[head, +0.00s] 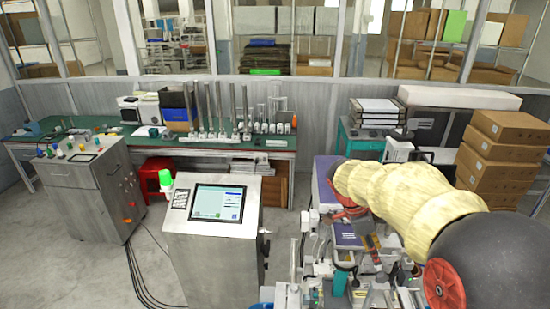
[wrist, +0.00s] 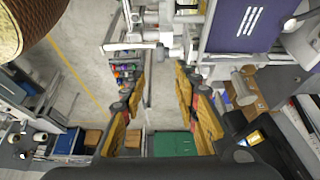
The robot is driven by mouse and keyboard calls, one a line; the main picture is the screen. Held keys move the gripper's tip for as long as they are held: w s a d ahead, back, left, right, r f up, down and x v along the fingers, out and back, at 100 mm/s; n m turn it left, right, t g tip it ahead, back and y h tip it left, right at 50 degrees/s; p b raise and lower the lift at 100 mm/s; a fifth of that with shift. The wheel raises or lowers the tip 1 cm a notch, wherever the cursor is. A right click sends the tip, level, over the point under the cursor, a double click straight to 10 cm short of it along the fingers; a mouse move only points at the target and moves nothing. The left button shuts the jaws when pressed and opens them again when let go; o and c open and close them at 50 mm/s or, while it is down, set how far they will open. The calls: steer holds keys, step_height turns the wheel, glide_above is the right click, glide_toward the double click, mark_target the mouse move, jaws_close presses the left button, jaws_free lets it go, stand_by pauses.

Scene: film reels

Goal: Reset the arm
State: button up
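My arm (head: 400,205), with cream ribbed links, reaches from the lower right of the head view toward a crowded machine bench (head: 352,240). Its far end is small and partly hidden there, so I cannot make out the fingers in that view. In the wrist view my gripper (wrist: 160,76) is open, its two yellow-and-black fingers wide apart. Nothing is between the fingers except the distant floor and equipment behind them. I see no clear film reel in either view.
A steel console (head: 213,245) with a screen stands left of the bench. A steel control cabinet (head: 80,190) stands farther left. A green-topped table (head: 105,137) runs along the back wall. Stacked cardboard boxes (head: 500,155) stand at right. Grey floor (head: 110,285) is open at lower left, with black cables.

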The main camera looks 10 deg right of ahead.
steer(key=s+a+f+n+t+y+b, duration=0.2)
steer(key=s+a+f+n+t+b, duration=0.1)
steer(key=s+a+n+b, duration=0.5)
steer(key=s+a+f+n+t+y+b, duration=0.2)
steer(key=s+a+f+n+b, duration=0.4)
steer(key=s+a+n+b, duration=0.3)
steer(key=s+a+n+t, duration=0.1)
steer(key=n, duration=0.2)
steer(key=shift+s+n+t+y, duration=0.25)
steer(key=shift+n+t+y, duration=0.15)
steer(key=shift+c, duration=0.5)
